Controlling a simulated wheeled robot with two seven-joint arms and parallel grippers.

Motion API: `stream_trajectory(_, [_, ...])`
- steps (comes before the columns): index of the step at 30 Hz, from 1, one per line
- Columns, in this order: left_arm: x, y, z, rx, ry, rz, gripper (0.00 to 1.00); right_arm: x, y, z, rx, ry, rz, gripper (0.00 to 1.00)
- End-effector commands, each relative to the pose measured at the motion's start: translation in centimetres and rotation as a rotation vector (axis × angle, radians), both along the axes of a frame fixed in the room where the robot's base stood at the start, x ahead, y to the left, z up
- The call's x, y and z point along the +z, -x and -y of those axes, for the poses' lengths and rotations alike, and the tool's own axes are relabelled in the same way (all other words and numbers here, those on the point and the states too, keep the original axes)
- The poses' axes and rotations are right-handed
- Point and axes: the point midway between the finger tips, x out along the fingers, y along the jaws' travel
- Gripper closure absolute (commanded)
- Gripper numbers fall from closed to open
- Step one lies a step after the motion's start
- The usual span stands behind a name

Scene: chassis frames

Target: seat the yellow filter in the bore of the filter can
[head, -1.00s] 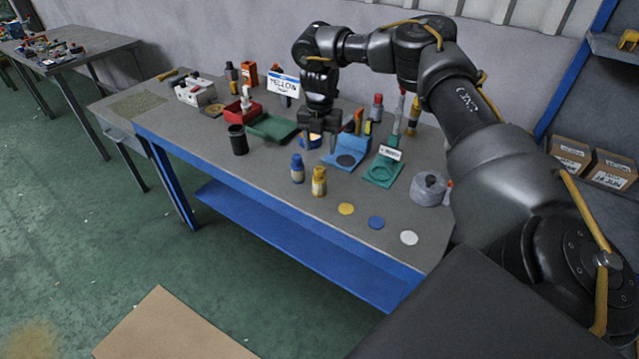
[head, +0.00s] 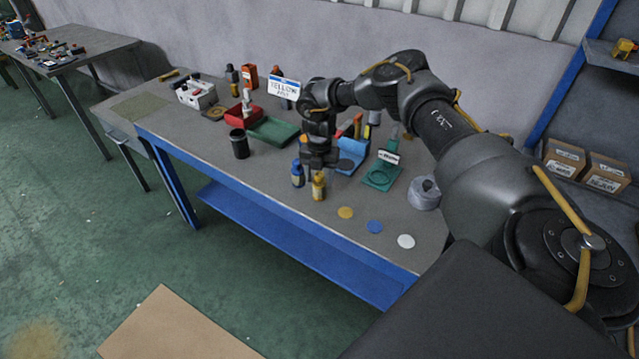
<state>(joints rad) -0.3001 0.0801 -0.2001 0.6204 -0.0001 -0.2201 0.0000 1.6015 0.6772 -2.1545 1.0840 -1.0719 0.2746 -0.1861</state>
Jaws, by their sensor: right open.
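The yellow filter (head: 318,189) stands upright near the front edge of the workbench, beside a similar blue filter (head: 297,174). My right gripper (head: 319,172) points down over the yellow filter, its open fingers at the filter's upper part. I cannot tell whether they touch it. A dark upright can (head: 239,144), which looks like the filter can, stands to the left with its open top up; its inside is too dark to make out. My left gripper is out of view.
Yellow (head: 345,212), blue (head: 375,226) and white (head: 406,241) discs lie at the front right. A grey round part (head: 424,193) is beyond them.

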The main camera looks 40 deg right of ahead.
Motion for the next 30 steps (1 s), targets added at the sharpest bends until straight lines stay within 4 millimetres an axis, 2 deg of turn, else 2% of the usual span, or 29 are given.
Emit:
stream_trajectory(5, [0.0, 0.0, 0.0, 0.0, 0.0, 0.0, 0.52, 0.0, 0.0, 0.0, 0.0, 0.0, 0.0, 0.48])
stream_trajectory(17, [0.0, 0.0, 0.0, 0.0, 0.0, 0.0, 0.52, 0.0, 0.0, 0.0, 0.0, -0.001, 0.001, 1.0])
stream_trajectory(26, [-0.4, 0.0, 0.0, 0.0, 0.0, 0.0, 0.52, 0.3, -0.1, 0.0, 0.0, -0.002, 0.002, 1.0])
stream_trajectory(30, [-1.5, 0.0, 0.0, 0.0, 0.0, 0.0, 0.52, 1.5, -0.1, 0.0, 0.0, -0.002, 0.005, 1.0])
